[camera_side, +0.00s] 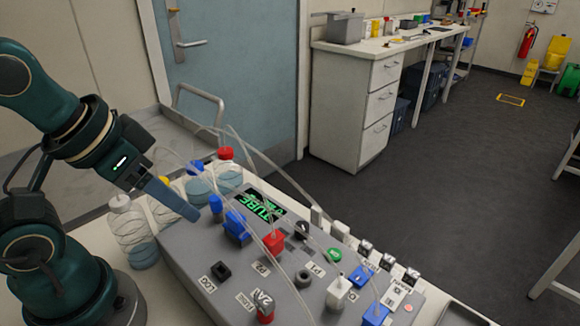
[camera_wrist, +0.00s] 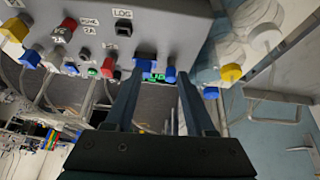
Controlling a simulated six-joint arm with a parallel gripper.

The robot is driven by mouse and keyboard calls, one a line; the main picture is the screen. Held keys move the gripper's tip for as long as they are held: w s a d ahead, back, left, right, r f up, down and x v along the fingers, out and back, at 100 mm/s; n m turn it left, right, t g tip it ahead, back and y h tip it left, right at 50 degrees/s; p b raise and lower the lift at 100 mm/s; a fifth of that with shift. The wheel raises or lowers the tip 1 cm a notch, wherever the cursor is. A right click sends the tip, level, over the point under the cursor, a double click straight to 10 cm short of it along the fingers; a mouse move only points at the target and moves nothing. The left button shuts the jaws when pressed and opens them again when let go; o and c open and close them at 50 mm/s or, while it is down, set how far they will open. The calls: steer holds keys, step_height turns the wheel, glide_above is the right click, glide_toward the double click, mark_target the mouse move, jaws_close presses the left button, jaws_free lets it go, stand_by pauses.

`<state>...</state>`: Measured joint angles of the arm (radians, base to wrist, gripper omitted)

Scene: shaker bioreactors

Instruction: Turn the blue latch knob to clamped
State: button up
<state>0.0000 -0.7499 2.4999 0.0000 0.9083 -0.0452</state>
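A blue upright knob (camera_side: 215,205) stands near the back left edge of the grey device (camera_side: 185,262), just beyond my gripper's fingertips (camera_side: 194,214). A wider blue block (camera_side: 237,227) stands beside it, nearer the red block. I cannot tell for sure which blue part is the latch knob. In the wrist view my gripper (camera_wrist: 158,76) is open, with two separated fingers. The blue knob (camera_wrist: 170,73) and blue block (camera_wrist: 143,62) show between the fingertips, the knob closer to the right finger. Nothing is visibly gripped. The knob's turn setting cannot be read.
Clear tubes arch over the device. Bottles with blue (camera_side: 195,167), red (camera_side: 226,153) and yellow caps stand behind it. More blue blocks (camera_side: 361,274) sit at the right.

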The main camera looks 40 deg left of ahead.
steer(key=r+n, duration=0.1)
steer(key=n, duration=0.1)
steer(key=n+g, duration=0.5)
steer(key=n, duration=0.5)
glide_above(215, 198)
steer(key=shift+r, duration=0.1)
steer(key=shift+f+g, duration=0.3)
steer(key=shift+f, duration=2.65)
steer(key=shift+c, duration=0.3)
jaws_close()
